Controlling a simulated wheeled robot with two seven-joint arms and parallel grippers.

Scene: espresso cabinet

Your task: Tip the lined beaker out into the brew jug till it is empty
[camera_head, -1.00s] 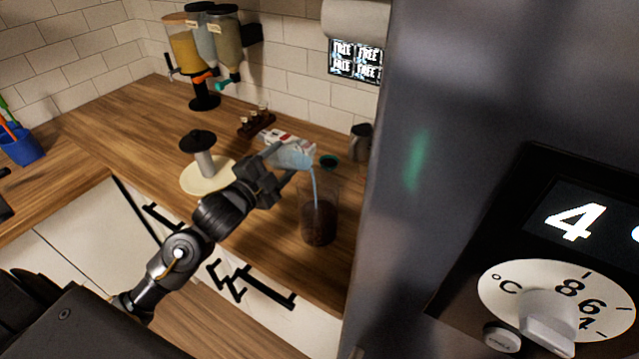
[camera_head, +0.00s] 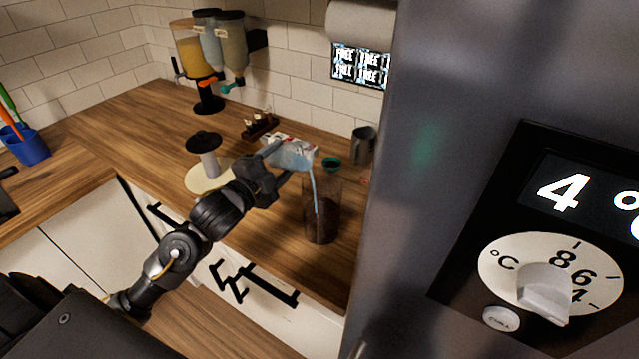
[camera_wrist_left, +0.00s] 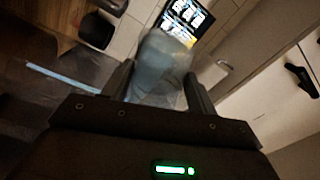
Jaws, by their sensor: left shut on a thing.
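The lined beaker (camera_head: 291,153) is clear with bluish liquid and is tipped to the right. My left gripper (camera_head: 283,160) is shut on it above the counter. A thin pale blue stream runs from its lip down into the brew jug (camera_head: 321,215), a tall clear jug with dark contents in its lower part, standing on the counter. In the left wrist view the beaker (camera_wrist_left: 162,70) sits between the two fingers, and a pale blue stream (camera_wrist_left: 62,77) shows to the left. The exact amount left in the beaker is hard to tell. My right gripper is out of view.
A grey metal pitcher (camera_head: 362,146) and a teal-rimmed cup (camera_head: 331,163) stand behind the jug. A black-topped tamper-like object (camera_head: 205,150) stands on a round cream board (camera_head: 197,183). Dispensers (camera_head: 212,60) stand at the back. A large grey appliance (camera_head: 450,60) blocks the right side.

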